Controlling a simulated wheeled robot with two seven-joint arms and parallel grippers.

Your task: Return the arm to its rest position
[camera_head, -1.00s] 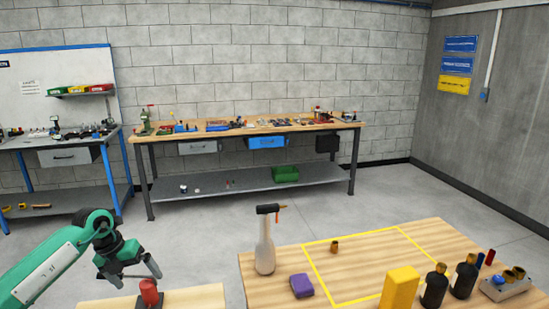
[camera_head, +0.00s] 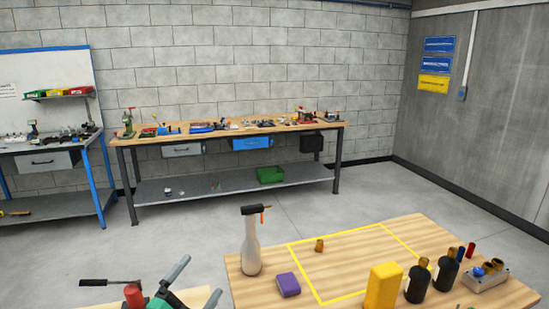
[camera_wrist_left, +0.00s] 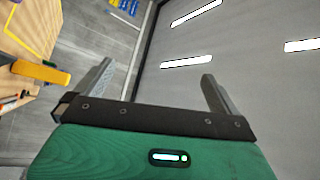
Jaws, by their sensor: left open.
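My left gripper (camera_head: 199,279) is at the bottom of the head view, left of the near workbench, with its two fingers pointing up and to the right. In the left wrist view its fingers (camera_wrist_left: 156,72) stand wide apart with nothing between them. A red part (camera_head: 133,296) with a black lever (camera_head: 104,282) shows just left of the gripper. A short copper-coloured piece (camera_head: 320,245) stands inside the yellow outline on the workbench (camera_head: 375,252), well away from the gripper. My right gripper is not in view.
On the workbench are a spray bottle (camera_head: 251,245), a purple block (camera_head: 288,285), a yellow block (camera_head: 384,287), dark bottles (camera_head: 418,284) and a grey holder (camera_head: 485,280). A long bench (camera_head: 235,128) stands at the wall. Grey floor lies open between.

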